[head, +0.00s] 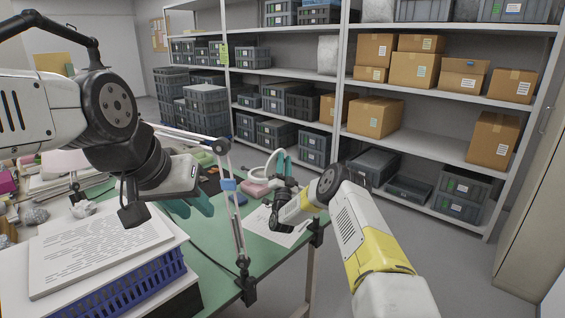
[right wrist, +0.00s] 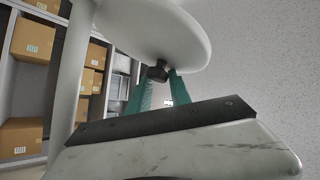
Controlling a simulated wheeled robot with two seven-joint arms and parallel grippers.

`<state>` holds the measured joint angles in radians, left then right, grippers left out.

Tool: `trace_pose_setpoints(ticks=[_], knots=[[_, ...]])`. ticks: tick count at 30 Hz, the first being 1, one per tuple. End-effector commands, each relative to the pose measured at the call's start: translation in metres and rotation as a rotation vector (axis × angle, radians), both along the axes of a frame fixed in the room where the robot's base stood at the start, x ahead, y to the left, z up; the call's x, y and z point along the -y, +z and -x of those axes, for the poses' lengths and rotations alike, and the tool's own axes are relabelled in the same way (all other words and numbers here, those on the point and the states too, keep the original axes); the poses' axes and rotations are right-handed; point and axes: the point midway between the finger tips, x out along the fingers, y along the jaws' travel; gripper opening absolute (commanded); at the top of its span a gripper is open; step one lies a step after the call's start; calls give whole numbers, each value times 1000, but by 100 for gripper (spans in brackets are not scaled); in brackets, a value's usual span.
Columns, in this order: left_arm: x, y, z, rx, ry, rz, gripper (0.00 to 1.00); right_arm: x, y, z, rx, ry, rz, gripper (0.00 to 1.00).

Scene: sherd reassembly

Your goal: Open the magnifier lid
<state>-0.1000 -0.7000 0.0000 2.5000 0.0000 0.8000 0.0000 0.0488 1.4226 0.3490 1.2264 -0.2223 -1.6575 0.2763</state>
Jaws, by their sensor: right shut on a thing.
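The magnifier's round white lid (right wrist: 150,28) fills the top of the right wrist view, seen from below and close up. A small dark knob (right wrist: 158,71) sits at its lower edge. My right gripper (right wrist: 158,84) has its green fingers shut on this knob. In the head view the white magnifier head (head: 272,162) shows small beyond the table's right part, beside my right gripper (head: 281,178), partly hidden by it. Whether the lid is raised cannot be told. My left gripper (head: 190,207) hangs over the table at left, its green fingers apart and empty.
A printed sheet on a stack (head: 95,250) and a blue basket (head: 130,290) stand at left. Shelves with boxes (head: 415,70) stand behind.

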Motion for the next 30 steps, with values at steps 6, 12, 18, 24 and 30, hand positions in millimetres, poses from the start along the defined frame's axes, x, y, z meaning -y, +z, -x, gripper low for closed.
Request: trace_pose_setpoints(ticks=[6, 12, 18, 24, 30], knots=[[0, 0, 0, 0, 0, 0, 32, -3, -18, 1, -39, 7, 8, 46], [0, 0, 0, 0, 0, 0, 32, -4, -17, 1, -37, 10, 7, 46], [0, 0, 0, 0, 0, 0, 32, -5, -16, 1, -35, 10, 6, 46], [0, 0, 0, 0, 0, 0, 32, -5, -19, 5, -36, 11, 5, 46], [0, 0, 0, 0, 0, 0, 32, -8, -38, 31, -39, 14, 5, 46]])
